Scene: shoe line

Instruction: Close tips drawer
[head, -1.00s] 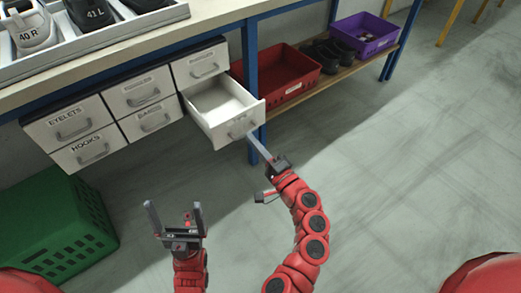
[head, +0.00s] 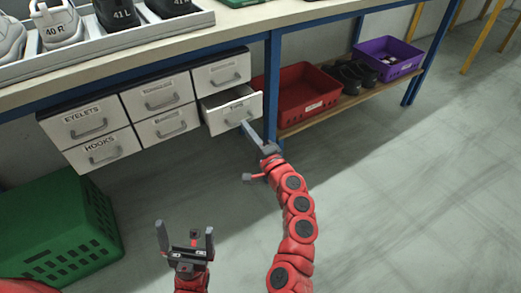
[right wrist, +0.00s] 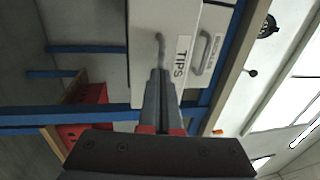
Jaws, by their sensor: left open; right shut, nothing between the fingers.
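The tips drawer (head: 225,117) is the lower right white drawer of the cabinet under the bench. It stands partly open, a little way out past the drawers beside it. Its label reads TIPS in the right wrist view (right wrist: 190,58), beside its grey handle. My right gripper (head: 247,128) is shut and empty, its fingertips at the drawer's front by the handle. In the right wrist view the fingertips (right wrist: 160,75) meet the handle end; whether they touch cannot be told for sure. My left gripper (head: 186,235) is open and empty, low in front of the cabinet.
Other labelled drawers, such as the eyelets drawer (head: 84,121), are shut. A red crate (head: 306,108), dark shoes and a purple crate (head: 388,60) sit on the low shelf at right. A green crate (head: 55,235) stands on the floor at left. A blue bench leg is close behind my right gripper.

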